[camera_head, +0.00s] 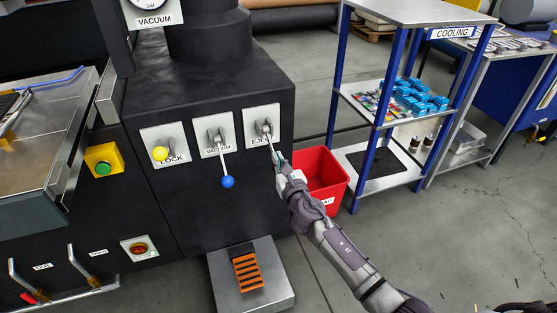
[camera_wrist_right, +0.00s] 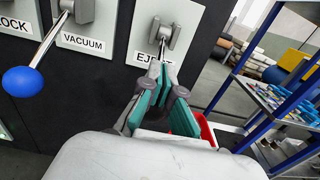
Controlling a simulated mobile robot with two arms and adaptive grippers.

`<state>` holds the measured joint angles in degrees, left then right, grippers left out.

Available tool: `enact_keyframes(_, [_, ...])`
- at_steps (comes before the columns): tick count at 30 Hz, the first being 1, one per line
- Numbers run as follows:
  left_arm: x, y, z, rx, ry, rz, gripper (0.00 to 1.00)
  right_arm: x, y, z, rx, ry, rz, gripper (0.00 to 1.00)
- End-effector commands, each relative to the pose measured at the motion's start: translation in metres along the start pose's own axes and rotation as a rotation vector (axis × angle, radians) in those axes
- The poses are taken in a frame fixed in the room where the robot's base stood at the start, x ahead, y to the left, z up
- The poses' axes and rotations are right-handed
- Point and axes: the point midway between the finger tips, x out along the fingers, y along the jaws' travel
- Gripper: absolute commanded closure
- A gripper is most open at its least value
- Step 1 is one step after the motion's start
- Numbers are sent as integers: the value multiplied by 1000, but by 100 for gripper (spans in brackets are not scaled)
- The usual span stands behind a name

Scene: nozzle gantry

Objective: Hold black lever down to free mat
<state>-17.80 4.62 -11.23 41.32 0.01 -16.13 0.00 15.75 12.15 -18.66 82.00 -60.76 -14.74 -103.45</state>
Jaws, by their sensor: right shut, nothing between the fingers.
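The lever on the EJECT plate (camera_head: 262,126) has a metal rod (camera_head: 268,134) angled down and out from its bracket. Its end is hidden by my right gripper, so I see no black knob. My right gripper (camera_head: 279,157) is at the lower end of that rod, with its fingers closed and nothing between them. In the right wrist view, its green-padded fingers (camera_wrist_right: 160,84) point up at the EJECT lever bracket (camera_wrist_right: 164,36). I cannot tell whether they touch the rod. I cannot make out the mat for certain. My left gripper is not in view.
The blue-knobbed VACUUM lever (camera_head: 227,181) hangs just left, and the yellow-knobbed LOCK lever (camera_head: 160,154) is further left. A red bin (camera_head: 325,176) stands behind my right arm. The blue-framed COOLING rack (camera_head: 337,75) is to the right. An orange pedal (camera_head: 247,272) sits below.

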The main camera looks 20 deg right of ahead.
Motion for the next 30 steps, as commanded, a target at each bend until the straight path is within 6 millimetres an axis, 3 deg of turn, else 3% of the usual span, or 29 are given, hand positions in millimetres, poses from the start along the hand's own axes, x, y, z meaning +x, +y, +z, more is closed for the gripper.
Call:
enact_keyframes(3, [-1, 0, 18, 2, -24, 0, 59, -11, 0, -1, -1, 4, 0, 100])
enact_keyframes(10, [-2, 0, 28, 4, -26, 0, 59, -30, 0, -2, 0, 5, 0, 100])
enact_keyframes(30, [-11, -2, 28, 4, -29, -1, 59, -83, 0, -1, 0, 2, 0, 100])
